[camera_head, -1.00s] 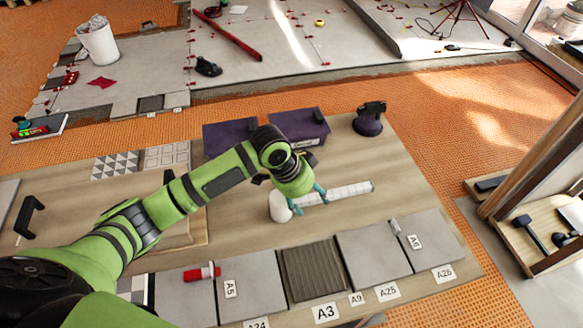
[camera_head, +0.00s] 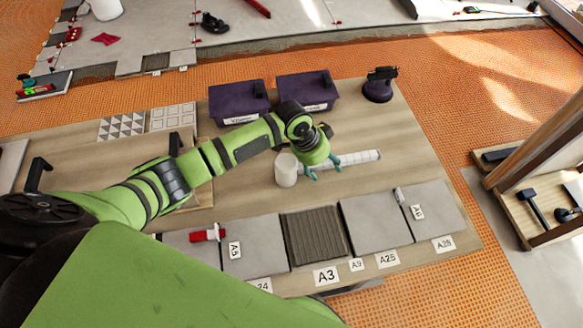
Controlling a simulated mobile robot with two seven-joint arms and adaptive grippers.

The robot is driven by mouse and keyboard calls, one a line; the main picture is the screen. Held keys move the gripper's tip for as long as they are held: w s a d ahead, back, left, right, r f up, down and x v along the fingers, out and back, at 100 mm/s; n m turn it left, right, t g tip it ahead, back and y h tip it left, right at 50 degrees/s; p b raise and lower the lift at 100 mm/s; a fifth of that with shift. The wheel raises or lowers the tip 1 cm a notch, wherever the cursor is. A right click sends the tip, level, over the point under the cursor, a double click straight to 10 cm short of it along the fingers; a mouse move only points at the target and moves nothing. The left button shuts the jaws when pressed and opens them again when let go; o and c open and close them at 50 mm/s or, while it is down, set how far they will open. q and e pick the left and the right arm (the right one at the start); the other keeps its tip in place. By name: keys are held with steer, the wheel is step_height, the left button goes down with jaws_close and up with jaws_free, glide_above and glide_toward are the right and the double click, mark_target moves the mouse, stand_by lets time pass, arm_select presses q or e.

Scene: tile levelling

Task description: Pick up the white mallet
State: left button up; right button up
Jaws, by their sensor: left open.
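The white mallet lies on the wooden table, its thick white head (camera_head: 286,170) at the left and its pale handle (camera_head: 358,158) stretching to the right. My left gripper (camera_head: 326,172) is over the handle close to the head, with its teal fingers pointing down, open. The fingers appear to be on either side of the handle; whether they touch it I cannot tell. The gripper's body hides part of the handle. My right gripper is not in view.
Two purple boxes (camera_head: 238,104) and a dark purple suction tool (camera_head: 379,88) stand behind the arm. Grey tiles (camera_head: 376,222), a ribbed tile (camera_head: 315,236) and a red tool (camera_head: 207,234) lie along the front. Table to the right of the handle is clear.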

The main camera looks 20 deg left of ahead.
arm_select(q)
jaws_close()
steer(key=shift+w+r, duration=0.1)
steer(key=shift+r, duration=0.05)
